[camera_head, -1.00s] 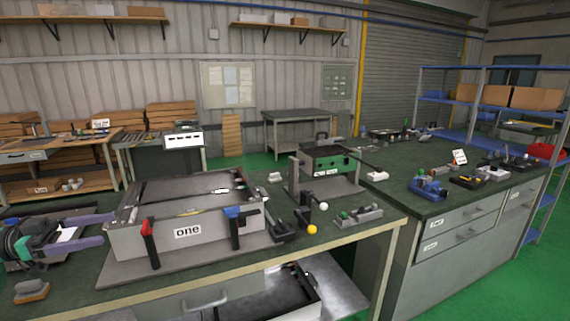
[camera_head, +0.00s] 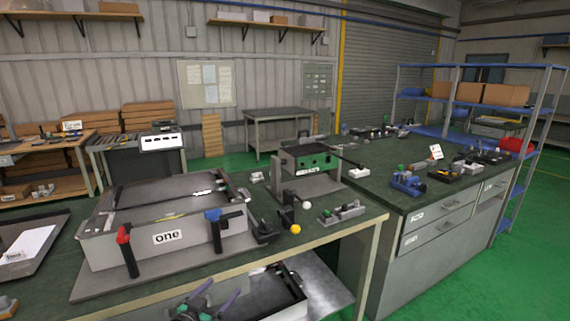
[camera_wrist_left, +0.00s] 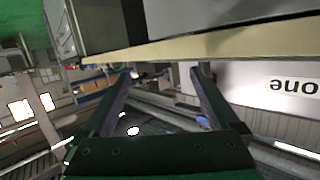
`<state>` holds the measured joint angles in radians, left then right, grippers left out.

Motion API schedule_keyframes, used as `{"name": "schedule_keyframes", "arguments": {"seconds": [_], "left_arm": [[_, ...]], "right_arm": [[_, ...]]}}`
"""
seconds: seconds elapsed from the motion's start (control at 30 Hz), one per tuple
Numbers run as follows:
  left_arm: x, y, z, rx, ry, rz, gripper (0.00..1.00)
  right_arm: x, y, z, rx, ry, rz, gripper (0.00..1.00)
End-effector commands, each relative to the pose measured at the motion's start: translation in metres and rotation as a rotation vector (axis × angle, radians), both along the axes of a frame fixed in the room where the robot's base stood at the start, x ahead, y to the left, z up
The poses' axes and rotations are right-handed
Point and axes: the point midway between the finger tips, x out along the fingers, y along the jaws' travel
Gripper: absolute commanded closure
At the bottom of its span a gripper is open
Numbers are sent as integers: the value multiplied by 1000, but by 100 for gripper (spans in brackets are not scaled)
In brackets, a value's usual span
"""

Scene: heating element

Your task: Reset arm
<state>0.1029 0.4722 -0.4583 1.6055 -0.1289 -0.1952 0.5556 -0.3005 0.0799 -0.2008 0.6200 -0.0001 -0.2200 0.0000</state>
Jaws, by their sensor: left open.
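My left gripper (camera_head: 222,289) is at the bottom of the head view, in front of the bench's front edge and below the grey box labelled "one" (camera_head: 142,241). Its two purple fingers point up and are apart. In the left wrist view the gripper (camera_wrist_left: 164,72) is open, with nothing between the fingers. The box's label shows upside down at the right of that view (camera_wrist_left: 290,85). My right gripper is not in view.
A lower shelf (camera_head: 325,290) lies under the bench edge (camera_head: 300,247). A grey tray with white paper (camera_head: 27,245) lies at the left. Green floor is clear at right.

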Motion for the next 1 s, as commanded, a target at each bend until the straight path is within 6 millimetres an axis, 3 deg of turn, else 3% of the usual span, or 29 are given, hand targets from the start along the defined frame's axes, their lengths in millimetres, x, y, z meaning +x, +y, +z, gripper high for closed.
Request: {"name": "schedule_keyframes", "arguments": {"seconds": [0.1, 0.3, 0.7, 0.77, 1.0], "left_arm": [[-57, 4, -35, 48, 236, 126, 5], [-146, 24, -64, 130, 556, 204, 5], [-283, 52, -69, 219, 972, 197, 5], [-294, 53, -76, 227, 1011, 190, 5], [-283, 51, -151, 235, 1037, 185, 5]], "right_arm": [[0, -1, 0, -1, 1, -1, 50], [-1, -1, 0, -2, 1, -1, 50], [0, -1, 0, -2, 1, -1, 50], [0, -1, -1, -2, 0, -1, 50], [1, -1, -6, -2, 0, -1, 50]]}}
